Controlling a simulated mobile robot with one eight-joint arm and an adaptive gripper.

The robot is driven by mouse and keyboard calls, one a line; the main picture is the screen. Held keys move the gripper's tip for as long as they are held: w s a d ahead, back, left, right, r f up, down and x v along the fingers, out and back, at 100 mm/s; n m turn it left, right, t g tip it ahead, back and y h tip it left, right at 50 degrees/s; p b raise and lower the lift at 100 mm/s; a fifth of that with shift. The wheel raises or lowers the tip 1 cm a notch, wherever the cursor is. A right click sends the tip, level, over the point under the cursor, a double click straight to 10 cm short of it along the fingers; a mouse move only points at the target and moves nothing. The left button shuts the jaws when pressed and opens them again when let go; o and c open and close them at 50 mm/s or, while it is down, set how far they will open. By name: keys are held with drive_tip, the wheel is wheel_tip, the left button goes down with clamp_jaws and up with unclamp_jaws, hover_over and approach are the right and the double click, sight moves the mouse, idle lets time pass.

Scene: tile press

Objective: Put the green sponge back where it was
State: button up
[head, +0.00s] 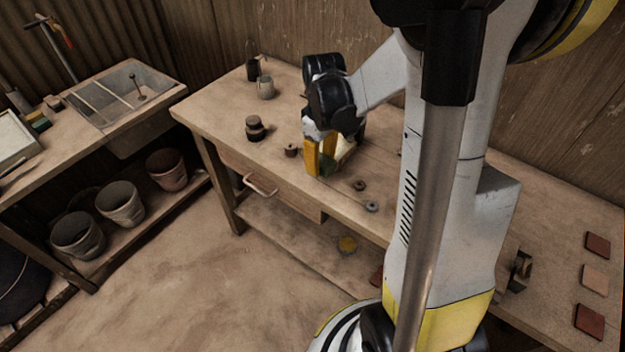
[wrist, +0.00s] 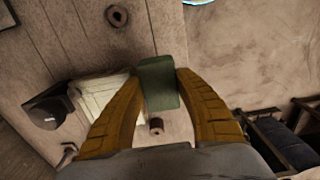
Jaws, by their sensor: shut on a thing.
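The green sponge (wrist: 158,84) is a dark green block between the two yellow fingers of my gripper (wrist: 160,76) in the wrist view. My gripper is shut on it. In the head view my gripper (head: 320,160) points down over the front part of the wooden bench (head: 225,115), and the sponge (head: 327,166) shows low beside the fingers, partly hidden. I cannot tell whether the sponge touches the bench top.
A pale block (wrist: 98,97) and a dark object (wrist: 47,110) lie beside my gripper. Small rings (head: 359,185), a brown pot (head: 291,150) and a dark jar (head: 255,128) stand nearby. Reddish tiles (head: 589,321) lie at the right.

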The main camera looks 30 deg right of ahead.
sight(314, 181)
drive_tip(key=shift+w+a+f, duration=0.5)
drive_tip(key=shift+a+f, duration=0.05)
drive_tip(key=shift+a, duration=0.2)
drive_tip(key=shift+f+b, duration=1.1)
drive_tip(key=shift+f, duration=0.85)
drive_tip(key=shift+f, duration=0.15)
drive_tip(key=o, duration=1)
drive_tip(key=shift+c, duration=0.2)
